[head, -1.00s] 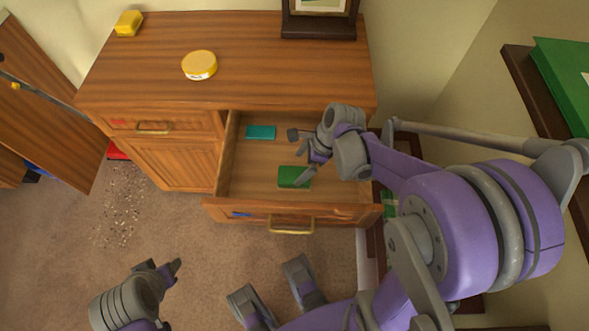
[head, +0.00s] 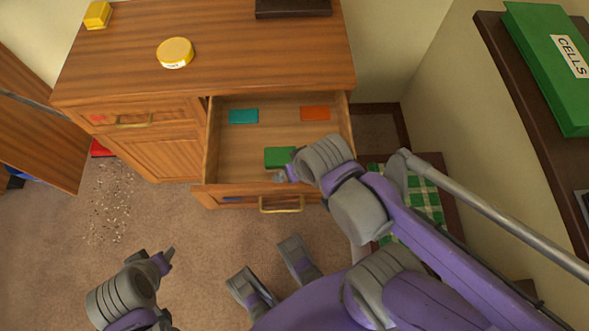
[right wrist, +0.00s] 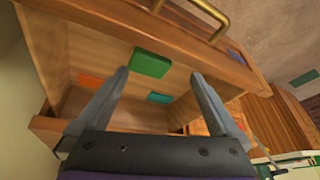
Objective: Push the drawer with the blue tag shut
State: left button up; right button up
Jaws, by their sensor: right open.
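The drawer with the blue tag (head: 232,198) stands pulled out from the wooden cabinet, its brass handle (head: 281,204) at the front. It holds a teal item (head: 244,116), an orange item (head: 315,113) and a green item (head: 279,157). My right gripper (head: 283,174) is by the drawer's front right part, partly hidden by its own wrist. In the right wrist view its fingers (right wrist: 160,75) are spread with nothing between them; the drawer front with the blue tag (right wrist: 235,57) is beyond them. My left gripper (head: 163,262) is low over the carpet, away from the drawer.
A yellow tin (head: 175,53) and a yellow block (head: 97,15) sit on the cabinet top. A shut drawer with a red tag (head: 130,119) is left of the open one. A shelf with a green binder (head: 550,65) is at right. Debris (head: 108,205) lies on the carpet.

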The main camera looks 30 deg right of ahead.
aim_at(234, 175)
jog(key=k+j+z, duration=0.1)
jog(key=z, duration=0.25)
jog(key=k+z, duration=0.2)
jog(key=z, duration=0.15)
jog(key=k+z, duration=0.15)
jog(key=z, duration=0.2)
jog(key=j+z, duration=0.15)
jog(key=z, duration=0.45)
